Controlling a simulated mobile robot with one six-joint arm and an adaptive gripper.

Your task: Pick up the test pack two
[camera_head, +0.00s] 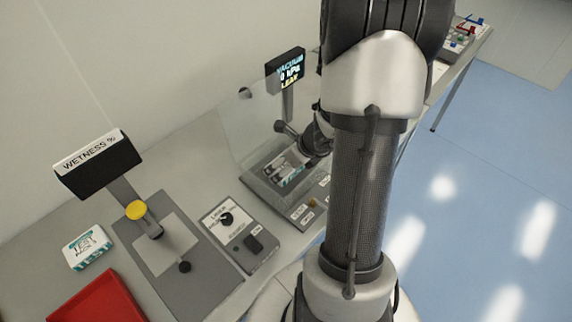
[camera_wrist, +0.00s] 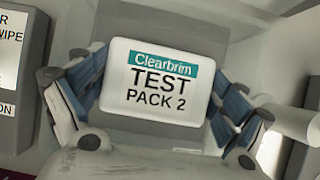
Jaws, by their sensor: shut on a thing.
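Test pack two (camera_wrist: 155,110) is a white pack with a teal band, labelled "Clearbrim TEST PACK 2". In the wrist view it fills the space between the blue-padded fingers of my gripper (camera_wrist: 157,92), which is shut on it from both sides. In the head view my gripper (camera_head: 288,168) is low at the vacuum tester, partly hidden by my arm. A small part of the pack (camera_head: 291,182) shows there, over the tester's grey base. I cannot tell whether the pack touches the base.
The vacuum tester's display (camera_head: 286,68) reads "VACUUM 0 kPa LEAK"; a clear panel (camera_head: 240,125) stands beside it. Another white pack (camera_head: 88,246) lies left of the wetness tester (camera_head: 98,165). A red tray (camera_head: 98,298) is at the front left. A knobbed control box (camera_head: 238,236) sits between the testers.

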